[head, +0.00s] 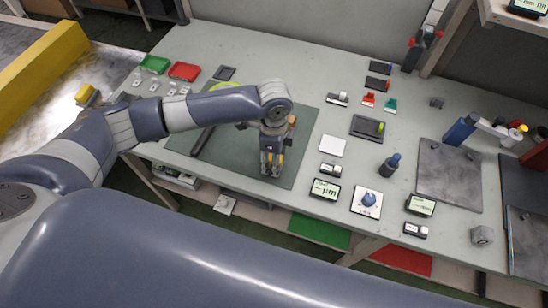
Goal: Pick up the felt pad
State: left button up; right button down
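I cannot tell for certain which thing is the felt pad. A plain, thin white square (331,146) lies flat on the bench, right of the dark green mat (222,156). A small dark flat piece (224,73) lies behind the mat. My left gripper (271,170) points down over the right part of the green mat, left of the white square. Its two fingers are near each other, and what lies between or under them is hidden or too small to tell. My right gripper is not in view.
Red (184,71) and green (155,64) trays stand at the back left of the bench. Several gauges, a blue-topped bottle (390,165) and a grey stone plate (449,176) crowd the right side. A yellow-railed conveyor (37,72) stands at the left.

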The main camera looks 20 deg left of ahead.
pick_arm(q)
grip_shut()
jog(key=shift+r, duration=0.1)
jog(key=shift+w+r, duration=0.1)
jog(key=shift+r, duration=0.4)
jog(key=shift+s+r+b, duration=0.15)
jog(key=shift+r+b, duration=0.15)
jog(key=shift+r, duration=0.3)
jog(key=shift+s+r+b, duration=0.15)
jog(key=shift+r+b, duration=0.15)
jog(key=shift+r, duration=0.25)
jog(key=s+r+b, duration=0.1)
jog(key=s+b, duration=0.1)
jog(key=s, duration=1.3)
jog(key=shift+s+d+r, duration=0.3)
jog(key=shift+d, duration=0.1)
